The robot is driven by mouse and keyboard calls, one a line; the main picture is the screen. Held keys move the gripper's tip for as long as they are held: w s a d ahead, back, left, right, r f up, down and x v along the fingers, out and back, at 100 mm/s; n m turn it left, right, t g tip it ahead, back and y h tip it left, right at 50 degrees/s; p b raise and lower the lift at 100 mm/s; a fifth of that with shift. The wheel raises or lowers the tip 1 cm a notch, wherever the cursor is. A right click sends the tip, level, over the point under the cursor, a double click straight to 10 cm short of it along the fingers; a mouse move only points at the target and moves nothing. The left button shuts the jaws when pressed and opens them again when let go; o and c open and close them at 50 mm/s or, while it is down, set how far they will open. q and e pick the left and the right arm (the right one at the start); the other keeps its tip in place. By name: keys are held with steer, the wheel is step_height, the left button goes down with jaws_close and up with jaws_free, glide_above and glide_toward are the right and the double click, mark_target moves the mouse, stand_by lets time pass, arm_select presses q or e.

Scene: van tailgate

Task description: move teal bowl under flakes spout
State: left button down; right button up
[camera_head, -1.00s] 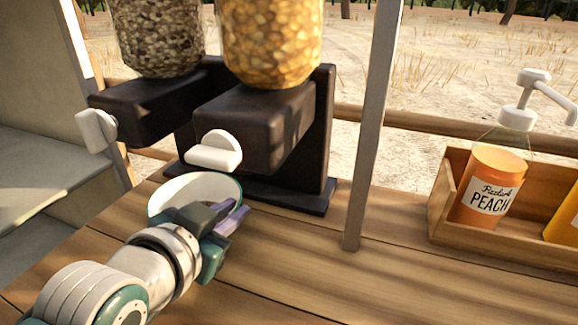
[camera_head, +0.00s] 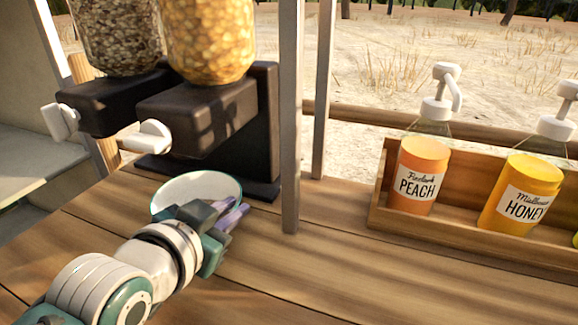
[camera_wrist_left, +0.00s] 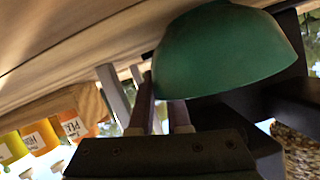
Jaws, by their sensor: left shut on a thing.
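The teal bowl (camera_head: 205,186) has a pale inside and a teal rim and stands roughly upright at the counter by the dispenser foot. Its green outer side fills the upper part of the left wrist view (camera_wrist_left: 225,50). My left gripper (camera_head: 232,216) is shut on the bowl's near right side; its fingers also show in the left wrist view (camera_wrist_left: 160,115). The flakes dispenser, with golden flakes in its jar (camera_head: 210,40), has a dark body (camera_head: 205,115) and a white knob (camera_head: 148,137). The bowl is below and right of this knob in the picture. The spout opening is hidden. My right gripper is out of view.
A second dispenser with a darker filling (camera_head: 118,35) stands at the left. A grey post (camera_head: 290,120) rises right of the dispensers. A wooden box (camera_head: 375,215) holds peach (camera_head: 417,175) and honey (camera_head: 522,190) pump bottles. The front counter (camera_head: 340,270) is clear.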

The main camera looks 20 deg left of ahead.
arm_select(q)
steer(key=shift+d+f, duration=0.1)
steer(key=shift+d, duration=0.2)
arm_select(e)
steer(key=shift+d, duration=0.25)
arm_select(q)
steer(key=c, duration=0.8)
jaws_free()
steer(key=shift+a, duration=0.15)
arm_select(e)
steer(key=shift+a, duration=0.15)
arm_select(q)
steer(key=shift+s, duration=0.1)
